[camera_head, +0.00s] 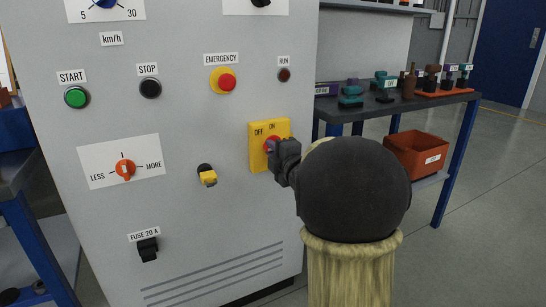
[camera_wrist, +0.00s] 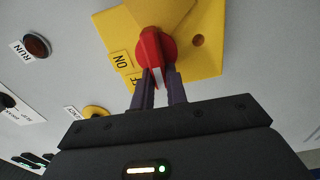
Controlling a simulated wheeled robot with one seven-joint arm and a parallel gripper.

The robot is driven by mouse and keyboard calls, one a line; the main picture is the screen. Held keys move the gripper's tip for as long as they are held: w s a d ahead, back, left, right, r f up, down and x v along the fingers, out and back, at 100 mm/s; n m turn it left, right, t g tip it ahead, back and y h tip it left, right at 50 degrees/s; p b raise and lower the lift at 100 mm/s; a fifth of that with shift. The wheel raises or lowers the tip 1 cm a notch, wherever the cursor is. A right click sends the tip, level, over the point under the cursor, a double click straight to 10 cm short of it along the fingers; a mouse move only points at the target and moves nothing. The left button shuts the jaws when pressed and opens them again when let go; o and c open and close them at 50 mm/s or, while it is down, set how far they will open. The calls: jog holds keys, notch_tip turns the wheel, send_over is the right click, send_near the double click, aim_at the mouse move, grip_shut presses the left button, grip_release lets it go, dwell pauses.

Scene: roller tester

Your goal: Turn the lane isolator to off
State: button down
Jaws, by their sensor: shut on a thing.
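The lane isolator is a yellow plate (camera_head: 255,157) marked OFF and ON, with a red rotary knob (camera_head: 270,144). In the wrist view the yellow plate (camera_wrist: 205,60) fills the top middle, and the red knob (camera_wrist: 150,47) has a white-marked handle. My gripper (camera_head: 278,150) reaches the knob from the right in the head view. In the wrist view its fingers (camera_wrist: 162,82) are closed around the handle. The handle points down that picture, on the side of the partly hidden OFF label; the ON label is farther up. My wrist hides part of the panel.
The grey cabinet carries a yellow key-like switch (camera_head: 208,177), an orange LESS/MORE dial (camera_head: 125,168), an emergency button (camera_head: 226,82) and a RUN lamp (camera_head: 284,74) nearby. A bench (camera_head: 400,105) with tools and an orange bin (camera_head: 418,154) stand right of the cabinet.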

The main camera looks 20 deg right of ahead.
jog(key=shift+f+n, duration=0.25)
jog(key=shift+n, duration=0.05)
jog(key=c, duration=1.4)
grip_release()
jog(key=shift+r, duration=0.1)
jog(key=shift+s+a+r, duration=0.1)
jog(key=shift+s, duration=0.05)
jog(key=s+p, duration=0.4)
jog(key=s, duration=1.3)
jog(key=shift+d+p, duration=0.3)
jog(key=shift+d, duration=0.05)
